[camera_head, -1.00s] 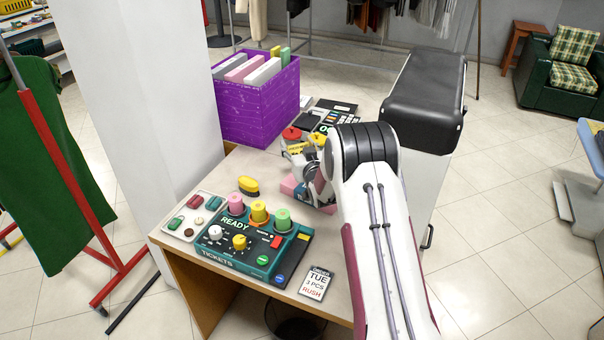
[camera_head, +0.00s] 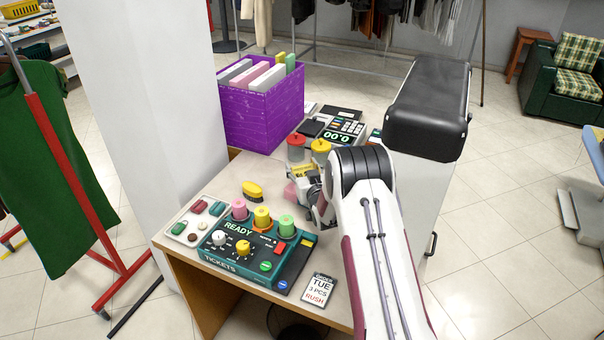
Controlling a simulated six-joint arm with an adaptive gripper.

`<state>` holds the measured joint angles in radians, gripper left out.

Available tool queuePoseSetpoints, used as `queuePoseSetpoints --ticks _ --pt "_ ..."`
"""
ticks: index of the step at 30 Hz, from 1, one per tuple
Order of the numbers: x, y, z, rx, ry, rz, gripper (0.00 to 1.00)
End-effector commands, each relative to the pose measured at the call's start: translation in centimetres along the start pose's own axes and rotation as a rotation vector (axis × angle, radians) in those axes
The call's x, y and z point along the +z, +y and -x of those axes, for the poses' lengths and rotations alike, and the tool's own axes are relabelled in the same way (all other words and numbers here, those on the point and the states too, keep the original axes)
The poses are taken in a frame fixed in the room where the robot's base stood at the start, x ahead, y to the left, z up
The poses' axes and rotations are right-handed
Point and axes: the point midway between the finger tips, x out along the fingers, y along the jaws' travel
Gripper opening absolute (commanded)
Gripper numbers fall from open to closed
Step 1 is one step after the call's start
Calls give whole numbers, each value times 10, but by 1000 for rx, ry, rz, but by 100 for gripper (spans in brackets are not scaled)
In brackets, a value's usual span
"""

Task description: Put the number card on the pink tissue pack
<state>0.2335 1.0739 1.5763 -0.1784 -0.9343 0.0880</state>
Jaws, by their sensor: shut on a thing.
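My gripper (camera_head: 314,191) is over the right part of the counter, partly hidden behind my own arm. It is shut on a small yellow piece (camera_head: 302,172) that looks like the number card; its face is too small to read. The pink tissue pack (camera_head: 291,193) lies on the counter just left of and below the gripper, mostly hidden by it. I cannot tell whether the card touches the pack.
Jars with red (camera_head: 296,139) and yellow (camera_head: 320,146) lids stand close behind the gripper. A teal ticket console (camera_head: 222,252), a yellow brush (camera_head: 252,189) and an order slip (camera_head: 319,290) lie in front. A purple file box (camera_head: 262,118) stands at the back left.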

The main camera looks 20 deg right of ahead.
Motion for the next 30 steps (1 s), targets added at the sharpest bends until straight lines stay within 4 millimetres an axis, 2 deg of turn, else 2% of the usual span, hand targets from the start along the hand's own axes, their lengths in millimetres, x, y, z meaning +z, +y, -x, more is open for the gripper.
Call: queuePoseSetpoints --ticks 4,9,23,24,25,30 --pt "16 0 -2 0 -1 0 43" --pt "26 0 -4 0 0 0 43" --pt "28 0 -4 0 1 0 43" --pt "28 0 -4 0 1 0 58" --pt "28 0 -4 0 1 0 66" --pt "28 0 -4 0 1 0 67"
